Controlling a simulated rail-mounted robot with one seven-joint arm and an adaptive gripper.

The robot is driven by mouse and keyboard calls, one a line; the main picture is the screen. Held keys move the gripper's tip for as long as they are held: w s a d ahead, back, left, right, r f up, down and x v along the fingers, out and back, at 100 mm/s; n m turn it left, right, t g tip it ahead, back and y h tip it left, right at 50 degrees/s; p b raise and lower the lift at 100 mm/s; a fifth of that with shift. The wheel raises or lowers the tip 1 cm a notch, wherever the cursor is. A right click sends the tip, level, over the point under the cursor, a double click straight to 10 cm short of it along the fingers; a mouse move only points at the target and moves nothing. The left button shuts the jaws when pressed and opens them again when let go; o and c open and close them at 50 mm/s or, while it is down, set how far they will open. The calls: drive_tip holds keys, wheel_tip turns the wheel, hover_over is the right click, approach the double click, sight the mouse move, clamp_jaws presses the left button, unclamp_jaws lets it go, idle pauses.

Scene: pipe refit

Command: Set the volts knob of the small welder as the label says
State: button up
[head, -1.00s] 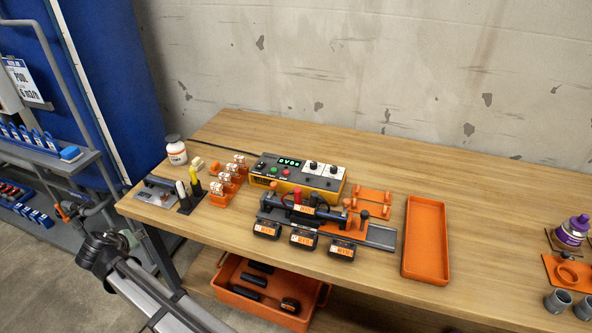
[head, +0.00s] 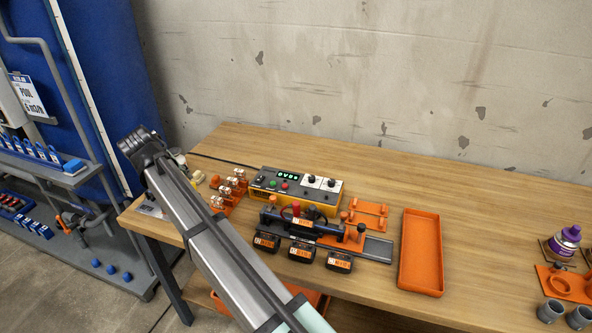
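The small welder (head: 322,208), an orange box with a dark grey top panel, stands on the bench near the middle of the head view. Its panel carries a lit green display (head: 288,177), coloured buttons and two dark knobs on white dial plates: a left knob (head: 310,180) and a right knob (head: 332,183). The knob names and settings are too small to read. A fitting with a small white-orange label (head: 302,223) sits in the clamp before the welder; its text is unreadable. My gripper (head: 138,147) seems to be the black arm end left of the welder, well apart from it; its fingers cannot be made out.
A clamp rail (head: 376,248) and several black fittings lie before the welder. Orange holders (head: 370,208) and an empty orange tray (head: 406,278) are to its right. Small clips in orange stands (head: 238,180) are to its left. My arm crosses the bench's left front.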

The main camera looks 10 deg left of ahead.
drive_tip(key=w+d+r+m+g+h+p, duration=0.1)
drive_tip(key=w+d+r+g+p, duration=0.15)
drive_tip(key=w+d, duration=0.55)
drive_tip(key=w+d+r+g+p, duration=0.1)
drive_tip(key=w+d+r+p, duration=0.2)
drive_tip(key=d, duration=0.9)
wheel_tip(320, 180, up, 5)
drive_tip(key=g+p, duration=0.3)
hover_over(312, 177)
drive_tip(key=shift+m+t+y, duration=0.25)
drive_tip(key=shift+m+y, duration=0.05)
wheel_tip(312, 177, down, 18)
drive_tip(key=p, duration=0.2)
drive_tip(key=shift+w+r+p, duration=0.15)
drive_tip(key=shift+r+p, duration=0.1)
drive_tip(key=shift+p, duration=0.15)
drive_tip(key=shift+c, duration=0.3)
clamp_jaws()
